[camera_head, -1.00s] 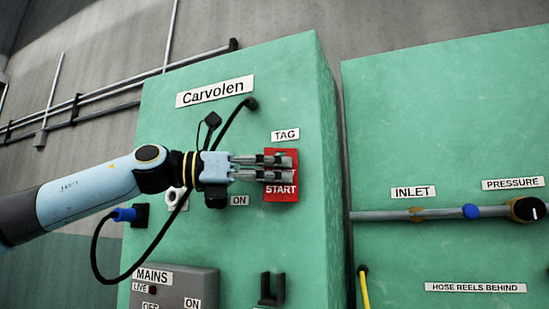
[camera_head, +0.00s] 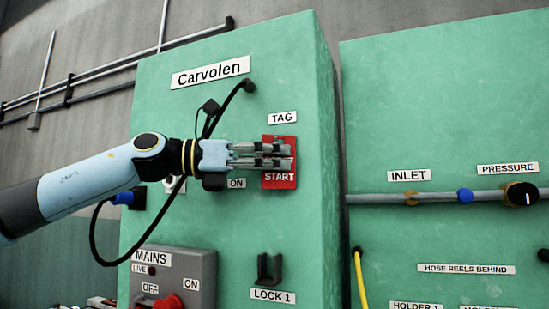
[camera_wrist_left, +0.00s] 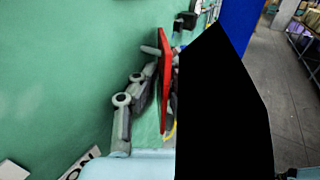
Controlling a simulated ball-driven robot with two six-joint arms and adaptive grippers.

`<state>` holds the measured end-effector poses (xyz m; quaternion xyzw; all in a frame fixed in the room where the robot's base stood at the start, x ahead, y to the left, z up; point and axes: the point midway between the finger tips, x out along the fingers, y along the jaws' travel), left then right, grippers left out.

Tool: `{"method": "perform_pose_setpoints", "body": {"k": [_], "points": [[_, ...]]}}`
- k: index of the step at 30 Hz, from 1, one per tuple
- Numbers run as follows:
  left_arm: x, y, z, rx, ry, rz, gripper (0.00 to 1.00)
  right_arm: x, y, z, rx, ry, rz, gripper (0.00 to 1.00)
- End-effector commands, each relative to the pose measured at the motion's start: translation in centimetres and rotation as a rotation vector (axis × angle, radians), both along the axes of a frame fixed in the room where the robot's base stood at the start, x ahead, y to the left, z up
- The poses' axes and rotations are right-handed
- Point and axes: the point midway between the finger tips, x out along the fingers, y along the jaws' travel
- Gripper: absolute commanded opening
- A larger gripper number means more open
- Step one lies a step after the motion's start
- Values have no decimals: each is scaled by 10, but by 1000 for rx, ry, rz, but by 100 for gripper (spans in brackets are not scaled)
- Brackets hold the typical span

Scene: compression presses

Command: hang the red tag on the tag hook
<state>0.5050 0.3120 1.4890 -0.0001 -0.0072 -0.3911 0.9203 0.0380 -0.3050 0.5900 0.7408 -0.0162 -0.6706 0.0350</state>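The red tag (camera_head: 281,181) with white lettering, "START" readable, is upright just below the TAG label in the head view. My left gripper (camera_head: 286,156) is shut on it, with its fingers across the tag's upper half. In the left wrist view the red tag (camera_wrist_left: 165,80) shows edge-on. A finger touches its left face, on the panel's side, and a black shape hides its right side. The tag hook is not visible; the tag and fingers cover the area under the label. I cannot tell whether the tag touches it. My right gripper is not in view.
The green Carvolen cabinet (camera_head: 305,100) carries the TAG label (camera_head: 283,118), a black cable (camera_head: 97,235) looping under my arm, a grey mains box (camera_head: 205,270) and a black Lock 1 bracket (camera_head: 269,268). A second green cabinet (camera_head: 440,110) with a pipe stands right.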

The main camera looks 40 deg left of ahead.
Motion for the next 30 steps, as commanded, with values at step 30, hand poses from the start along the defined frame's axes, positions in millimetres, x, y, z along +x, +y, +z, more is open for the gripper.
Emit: {"method": "perform_pose_setpoints", "body": {"k": [30], "points": [[0,1,32,-4,-12,5,33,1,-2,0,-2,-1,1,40]]}}
